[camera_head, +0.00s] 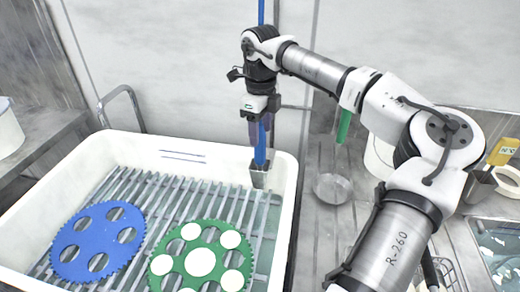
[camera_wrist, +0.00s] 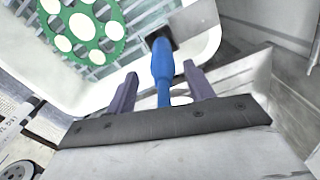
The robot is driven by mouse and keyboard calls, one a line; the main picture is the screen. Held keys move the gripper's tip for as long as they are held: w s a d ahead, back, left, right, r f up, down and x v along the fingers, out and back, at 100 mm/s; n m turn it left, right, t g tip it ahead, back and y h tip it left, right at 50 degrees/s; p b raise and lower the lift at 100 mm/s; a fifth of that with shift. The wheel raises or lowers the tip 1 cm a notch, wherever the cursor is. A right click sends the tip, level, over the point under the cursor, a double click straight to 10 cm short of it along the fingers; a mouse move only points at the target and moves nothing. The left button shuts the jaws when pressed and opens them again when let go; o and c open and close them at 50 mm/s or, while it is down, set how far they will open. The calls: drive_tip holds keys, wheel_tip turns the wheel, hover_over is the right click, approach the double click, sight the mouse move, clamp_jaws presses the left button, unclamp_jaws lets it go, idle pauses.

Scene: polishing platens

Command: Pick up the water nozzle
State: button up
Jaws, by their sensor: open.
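The water nozzle (camera_head: 260,152) is a slim blue handle standing upright, its lower end in a small grey metal holder (camera_head: 258,176) at the tub's back right corner. A blue hose (camera_head: 261,12) shows above my wrist, in line with it. In the wrist view the blue nozzle (camera_wrist: 163,62) runs between the two purple fingers of my gripper (camera_wrist: 159,72), with a gap on each side. My gripper (camera_head: 259,140) is open, pointing down above the holder. The nozzle's tip is hidden in the holder (camera_wrist: 172,33).
A white tub (camera_head: 283,215) with a slatted rack holds a blue disc (camera_head: 70,240) and a green disc (camera_head: 221,243) with white round inserts. A clear round dish (camera_head: 332,188) sits on the counter to the right. A wall stands close behind.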

sight(260, 146)
drive_tip(key=shift+w+f+p, duration=0.15)
drive_tip(key=shift+f+p, duration=0.35)
drive_tip(key=shift+f, duration=1)
drive_tip(key=shift+w+f+p, duration=0.15)
drive_tip(key=shift+f+p, duration=0.3)
drive_tip(key=shift+f, duration=1.05)
drive_tip(key=c, duration=1.1)
